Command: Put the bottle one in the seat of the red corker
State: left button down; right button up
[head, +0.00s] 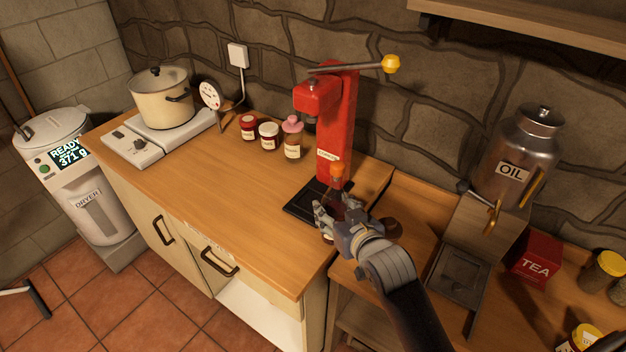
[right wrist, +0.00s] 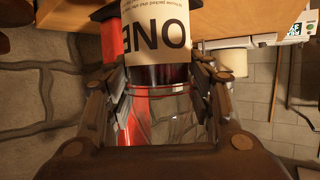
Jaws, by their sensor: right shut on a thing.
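The red corker (head: 335,125) stands upright on the counter against the wall, with its lever up and a yellow knob at the right end. Its black base (head: 301,205) lies at its foot. My right gripper (head: 328,216) is shut around a glass bottle (head: 335,187) with dark contents, at the front right of the base. In the right wrist view the bottle's cream label (right wrist: 157,42) reads "ONE". The bottle looks roughly upright. My fingers hide its lower part in the head view, so I cannot tell whether it touches the base. My left gripper is not in view.
Several small jars (head: 268,137) stand left of the corker. A hotplate (head: 138,146) bears a cream pot (head: 160,97). On the lower right counter are an oil canister (head: 516,155) and a red tea box (head: 535,258). The counter's left middle is clear.

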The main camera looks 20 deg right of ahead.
jog(key=w+f+p, duration=0.1)
jog(key=w+p, duration=0.2)
jog(key=w, duration=1.1)
jog(key=shift+w+a+f, duration=0.15)
jog(key=shift+w+a, duration=0.1)
jog(key=shift+a, duration=0.1)
jog(key=shift+f, duration=0.15)
jog(key=o, duration=1.4)
jog(key=shift+f, duration=0.1)
jog(key=shift+c, duration=0.2)
jog(key=shift+o, duration=0.5)
jog(key=shift+s, duration=0.1)
